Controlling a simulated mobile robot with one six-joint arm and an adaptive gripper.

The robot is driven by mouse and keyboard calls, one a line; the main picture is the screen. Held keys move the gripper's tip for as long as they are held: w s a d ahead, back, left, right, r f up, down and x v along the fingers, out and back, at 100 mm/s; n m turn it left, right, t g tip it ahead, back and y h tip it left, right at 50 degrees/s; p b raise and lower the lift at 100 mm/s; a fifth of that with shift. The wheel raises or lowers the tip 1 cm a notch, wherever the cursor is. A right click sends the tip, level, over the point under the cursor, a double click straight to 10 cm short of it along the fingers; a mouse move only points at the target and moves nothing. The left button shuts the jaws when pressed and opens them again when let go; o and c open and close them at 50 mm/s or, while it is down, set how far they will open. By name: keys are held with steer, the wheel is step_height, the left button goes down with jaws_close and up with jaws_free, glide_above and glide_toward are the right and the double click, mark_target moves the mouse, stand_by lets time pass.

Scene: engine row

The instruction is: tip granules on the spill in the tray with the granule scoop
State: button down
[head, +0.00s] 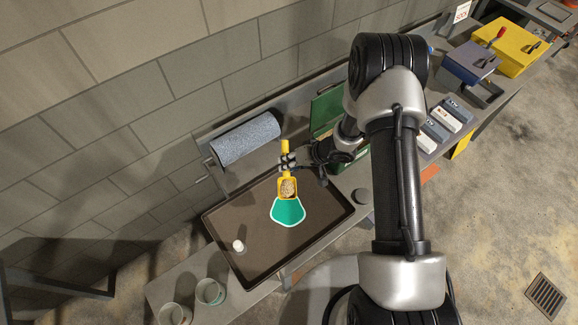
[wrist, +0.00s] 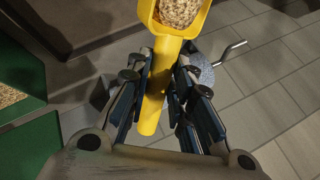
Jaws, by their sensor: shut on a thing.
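My gripper (head: 287,161) is shut on the yellow handle of the granule scoop (head: 288,187). In the wrist view the gripper (wrist: 160,85) has its fingers on both sides of the handle, and the scoop (wrist: 152,105) holds pale granules (wrist: 180,10). In the head view the scoop is over the dark tray (head: 240,276), with its bowl at the upper edge of the green, white-edged spill (head: 288,212). Granules show in the bowl and none show on the spill. The height of the scoop above the tray is hard to tell.
A small white item (head: 238,245) stands in the tray. A blue roll (head: 246,138) is behind it. A green box (head: 327,107) sits to the right, partly behind my arm; granules (wrist: 10,95) show in it in the wrist view. Two mugs (head: 210,291) stand at the lower left.

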mark_target(290, 181)
steer(key=b, duration=0.3)
steer(key=shift+s+f+t, duration=0.1)
steer(key=shift+s+t, duration=0.15)
steer(key=shift+t, duration=0.05)
steer(key=shift+s+b, duration=0.2)
steer(key=shift+b, duration=0.75)
steer(key=s+n+t+b, duration=0.1)
steer(key=t+b, duration=0.1)
steer(key=b, duration=0.6)
steer(key=shift+s+r+y, duration=0.2)
steer(key=shift+y, duration=0.1)
steer(key=s+t+b, duration=0.2)
steer(key=b, duration=0.6)
steer(key=shift+s+d+n+b, duration=0.1)
steer(key=shift+s+n+b, duration=0.2)
steer(key=shift+n+b, duration=0.1)
steer(key=shift+s+r+t+p, duration=0.25)
steer(key=shift+r+t+p, duration=0.15)
steer(key=shift+p, duration=0.75)
steer(key=shift+y+p, duration=0.3)
steer(key=shift+p, duration=0.65)
steer(key=s+p, duration=0.1)
steer(key=p, duration=0.2)
steer(key=shift+t, duration=0.3)
steer(key=shift+s+f+n+t, duration=0.35)
steer(key=shift+f+n+t, duration=0.05)
steer(key=shift+s+r+n+t+y+p, duration=0.1)
steer(key=shift+s+n+t+y+p, duration=0.2)
steer(key=shift+s+t+p, duration=0.25)
